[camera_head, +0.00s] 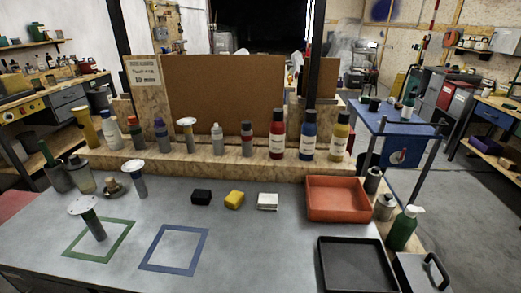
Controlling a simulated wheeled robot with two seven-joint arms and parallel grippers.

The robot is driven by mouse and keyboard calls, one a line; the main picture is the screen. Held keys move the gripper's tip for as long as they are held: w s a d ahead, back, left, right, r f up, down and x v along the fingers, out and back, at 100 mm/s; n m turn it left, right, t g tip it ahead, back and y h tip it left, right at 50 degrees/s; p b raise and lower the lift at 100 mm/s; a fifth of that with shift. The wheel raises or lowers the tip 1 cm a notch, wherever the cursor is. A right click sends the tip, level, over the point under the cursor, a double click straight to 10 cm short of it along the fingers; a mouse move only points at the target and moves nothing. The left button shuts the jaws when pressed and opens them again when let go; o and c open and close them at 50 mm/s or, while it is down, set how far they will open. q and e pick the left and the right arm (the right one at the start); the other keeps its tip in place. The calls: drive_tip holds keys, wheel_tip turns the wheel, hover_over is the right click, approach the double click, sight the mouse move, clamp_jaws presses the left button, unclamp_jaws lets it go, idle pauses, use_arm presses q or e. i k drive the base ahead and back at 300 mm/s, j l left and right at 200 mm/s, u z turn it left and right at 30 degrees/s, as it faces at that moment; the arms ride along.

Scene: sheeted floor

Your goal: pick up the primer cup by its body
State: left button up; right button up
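No label marks the primer cup, so I cannot tell for certain which thing it is. A similar piece with a white top and grey-blue body (140,187) stands farther back, outside both outlines. A third white-topped piece (188,138) stands on the wooden ledge. The blue square outline (173,268) is empty. Neither of my grippers is in view.
A black block (201,197), yellow block (234,200) and white block (267,201) lie mid-table. A red tray (337,215) and black tray (357,279) are at right. Several bottles line the ledge (240,169). A green pump bottle (402,231) stands right. The front middle is clear.

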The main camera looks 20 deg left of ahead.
sight(83, 178)
drive_tip(key=k+u, duration=0.1)
drive_tip(key=u, duration=1.85)
drive_tip(key=i+j+z, duration=0.1)
drive_tip(key=j, duration=0.3)
drive_tip(key=i+j+z, duration=0.1)
drive_tip(key=j, duration=0.35)
drive_tip(key=j+z, duration=0.1)
drive_tip(key=j, duration=0.3)
drive_tip(key=i, duration=0.05)
